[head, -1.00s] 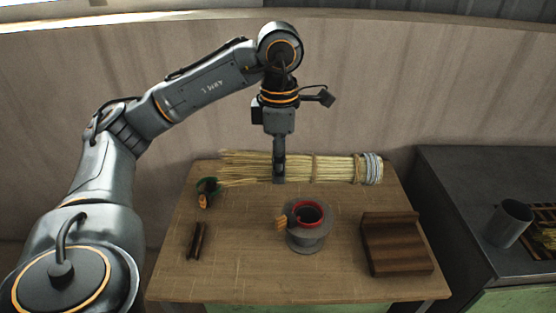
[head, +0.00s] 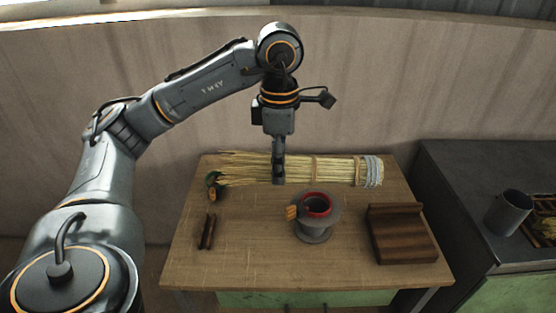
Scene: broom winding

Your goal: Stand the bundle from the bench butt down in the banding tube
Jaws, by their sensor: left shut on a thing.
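The bundle (head: 335,171) is a long sheaf of pale straw lying level, left to right, along the back of the bench (head: 265,258). Its loose tips point left, and its butt, at the right, is wrapped in grey-white cord. My left gripper (head: 278,180) points straight down and is shut on the bundle left of its middle. I cannot tell whether the bundle touches the bench. The banding tube (head: 313,228) stands upright in front of the bundle, a grey spool-like piece with a red rim and dark open mouth. My right gripper is out of view.
An orange-brown piece (head: 291,212) sits at the tube's left side. A dark wooden block (head: 402,238) lies right of the tube. A grey cup (head: 508,213) stands on the dark counter at right.

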